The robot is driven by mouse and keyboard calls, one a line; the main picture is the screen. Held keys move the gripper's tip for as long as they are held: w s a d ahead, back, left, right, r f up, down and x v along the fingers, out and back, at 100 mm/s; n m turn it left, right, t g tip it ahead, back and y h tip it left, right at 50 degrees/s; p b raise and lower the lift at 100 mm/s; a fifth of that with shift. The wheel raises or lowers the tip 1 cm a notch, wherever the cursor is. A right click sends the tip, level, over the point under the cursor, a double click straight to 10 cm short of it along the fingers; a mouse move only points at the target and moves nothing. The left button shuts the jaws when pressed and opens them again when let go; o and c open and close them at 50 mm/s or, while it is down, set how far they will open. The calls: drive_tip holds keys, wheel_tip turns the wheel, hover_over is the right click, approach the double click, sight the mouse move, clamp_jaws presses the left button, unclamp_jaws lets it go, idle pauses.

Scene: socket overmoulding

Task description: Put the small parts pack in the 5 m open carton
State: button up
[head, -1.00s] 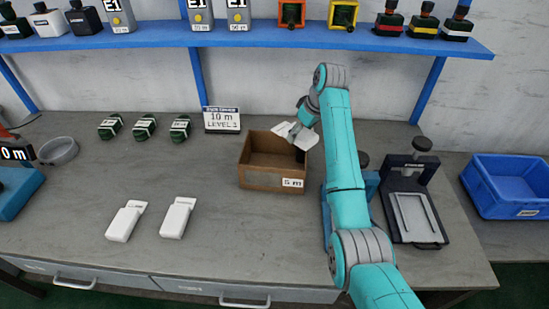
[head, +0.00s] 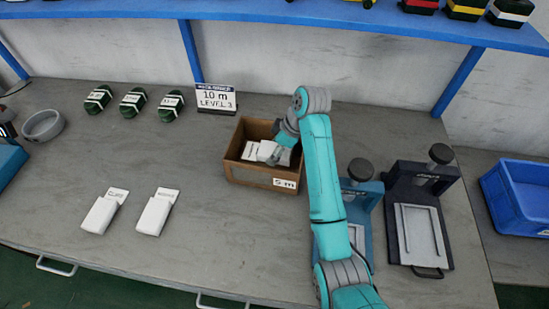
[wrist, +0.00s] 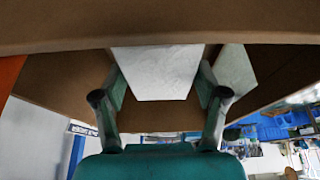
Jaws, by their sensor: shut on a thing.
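The 5 m open carton (head: 235,172) is a brown open box with a "5 m" label on its front, on the bench. My gripper (head: 277,152) is down in its right part, and the arm covers part of the opening. In the wrist view my gripper (wrist: 160,100) is shut on the white small parts pack (wrist: 155,72), between brown carton walls. The pack shows in the head view as white pieces (head: 266,150) inside the carton. Another pale piece (wrist: 236,75) lies to the right in the wrist view; I cannot tell what it is.
Two white packs (head: 104,212) (head: 157,212) lie front left. Several green coils (head: 133,102) and a "10 m LEVEL 3" sign (head: 216,99) stand behind. A blue bin (head: 520,195) is far right.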

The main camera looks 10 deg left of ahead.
sight(285, 151)
drive_tip(key=shift+f, duration=2.55)
drive_tip(key=shift+f, duration=0.1)
drive_tip(key=o, duration=1.3)
drive_tip(key=shift+c, duration=0.2)
drive_tip(key=v, duration=0.7)
drive_tip(key=shift+d+r, duration=0.1)
drive_tip(key=shift+r, duration=0.3)
